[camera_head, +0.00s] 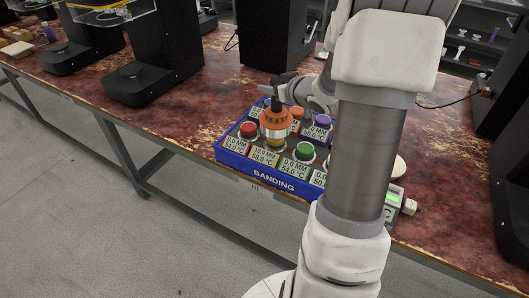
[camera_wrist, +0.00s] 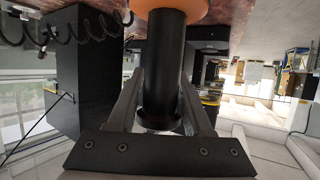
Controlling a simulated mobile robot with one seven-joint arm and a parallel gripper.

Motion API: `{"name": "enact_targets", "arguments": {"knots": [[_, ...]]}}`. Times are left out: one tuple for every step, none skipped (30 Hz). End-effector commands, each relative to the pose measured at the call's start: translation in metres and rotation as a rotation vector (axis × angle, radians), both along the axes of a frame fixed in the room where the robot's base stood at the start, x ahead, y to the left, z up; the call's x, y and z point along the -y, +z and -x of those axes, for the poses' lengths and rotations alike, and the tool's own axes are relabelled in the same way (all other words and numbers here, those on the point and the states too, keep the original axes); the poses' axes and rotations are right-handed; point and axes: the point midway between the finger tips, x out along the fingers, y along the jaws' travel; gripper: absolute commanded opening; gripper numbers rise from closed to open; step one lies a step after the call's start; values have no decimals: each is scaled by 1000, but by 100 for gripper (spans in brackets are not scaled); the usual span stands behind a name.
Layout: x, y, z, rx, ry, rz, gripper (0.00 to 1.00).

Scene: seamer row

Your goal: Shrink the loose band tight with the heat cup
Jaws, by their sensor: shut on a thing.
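My gripper (camera_head: 282,91) is shut on the black handle of the heat cup (camera_head: 276,117), which has an orange body and a pale metal cup at its lower end. In the wrist view my gripper (camera_wrist: 162,90) has the black handle (camera_wrist: 163,60) between its fingers, with an orange part above it. The cup is upright, mouth down, directly over the yellow-capped item (camera_head: 275,143) in the blue BANDING tray (camera_head: 228,160). The cup hides part of that item, and I cannot tell whether they touch. The loose band cannot be made out.
Red (camera_head: 248,130), green (camera_head: 304,149), orange and purple (camera_head: 322,121) caps stand close around the cup, with mm and °C labels. My arm hides the tray's right part. A device with a green screen (camera_head: 393,197) stands right. Black machines (camera_head: 150,60) line the worn red bench.

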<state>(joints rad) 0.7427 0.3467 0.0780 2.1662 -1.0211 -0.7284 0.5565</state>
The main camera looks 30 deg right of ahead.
Motion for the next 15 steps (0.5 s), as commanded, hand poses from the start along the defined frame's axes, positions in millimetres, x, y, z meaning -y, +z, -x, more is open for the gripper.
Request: {"name": "enact_targets", "arguments": {"knots": [[0,1,0,2,0,1,0],[0,1,0,2,0,1,0],[0,1,0,2,0,1,0],[0,1,0,2,0,1,0],[0,1,0,2,0,1,0],[0,1,0,2,0,1,0],[0,0,0,2,0,1,0],[0,-1,0,2,0,1,0],[0,-3,0,2,0,0,0],[0,-4,0,2,0,0,0],[0,-6,0,1,0,0,0],[0,-10,0,1,0,0,0],[0,-12,0,1,0,0,0],[0,-15,0,1,0,0,0],[0,-20,0,1,0,0,0]]}}
